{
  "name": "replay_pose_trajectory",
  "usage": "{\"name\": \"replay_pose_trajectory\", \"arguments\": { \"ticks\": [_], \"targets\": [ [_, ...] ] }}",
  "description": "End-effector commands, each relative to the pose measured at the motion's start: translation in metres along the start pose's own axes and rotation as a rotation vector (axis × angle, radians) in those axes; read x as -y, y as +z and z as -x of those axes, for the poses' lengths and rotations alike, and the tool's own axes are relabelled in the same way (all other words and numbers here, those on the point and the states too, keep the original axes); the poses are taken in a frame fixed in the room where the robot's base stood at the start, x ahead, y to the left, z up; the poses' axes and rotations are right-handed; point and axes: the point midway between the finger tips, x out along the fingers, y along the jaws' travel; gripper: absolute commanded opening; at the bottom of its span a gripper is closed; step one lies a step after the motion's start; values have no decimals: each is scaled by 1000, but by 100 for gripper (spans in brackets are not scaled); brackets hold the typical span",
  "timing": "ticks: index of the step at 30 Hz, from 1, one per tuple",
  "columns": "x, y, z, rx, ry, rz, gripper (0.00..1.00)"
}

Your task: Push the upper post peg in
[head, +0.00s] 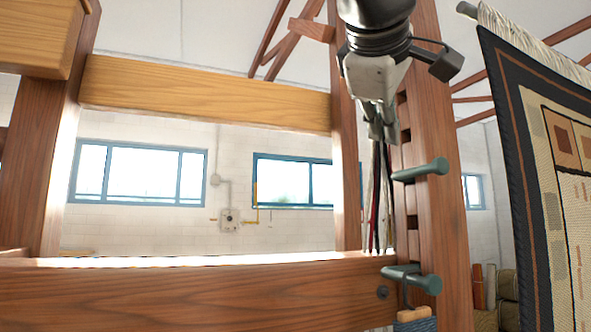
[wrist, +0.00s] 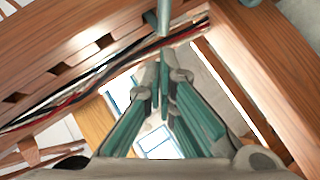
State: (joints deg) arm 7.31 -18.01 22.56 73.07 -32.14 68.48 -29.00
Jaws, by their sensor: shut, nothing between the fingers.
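The upper post peg (head: 420,169) is a teal rod with a round head, sticking out of the wooden post (head: 440,215) in the head view. A good length of its shaft shows outside the wood. A grey-teal rod at the top of the wrist view (wrist: 163,16) looks like this peg. My gripper (head: 381,136) points down, shut and empty, up and to the left of the peg, apart from it in the head view. In the wrist view its teal-padded fingers (wrist: 163,72) converge just below the rod; whether they touch it I cannot tell.
A lower teal peg (head: 412,279) holds a dark loop above a blue bundle. Dark, red and white strands (head: 377,205) hang beside the post, close to my gripper. A wooden beam (head: 200,290) crosses below. A patterned rug (head: 545,170) hangs at the right.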

Motion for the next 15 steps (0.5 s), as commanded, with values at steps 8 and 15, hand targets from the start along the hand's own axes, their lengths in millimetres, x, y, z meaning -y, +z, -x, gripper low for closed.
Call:
{"name": "replay_pose_trajectory", "arguments": {
  "ticks": [8, 15],
  "targets": [
    [0, 20, -34, 2, 0, -1, 0],
    [0, 28, -42, -1, 0, -1, 0]
  ]
}}
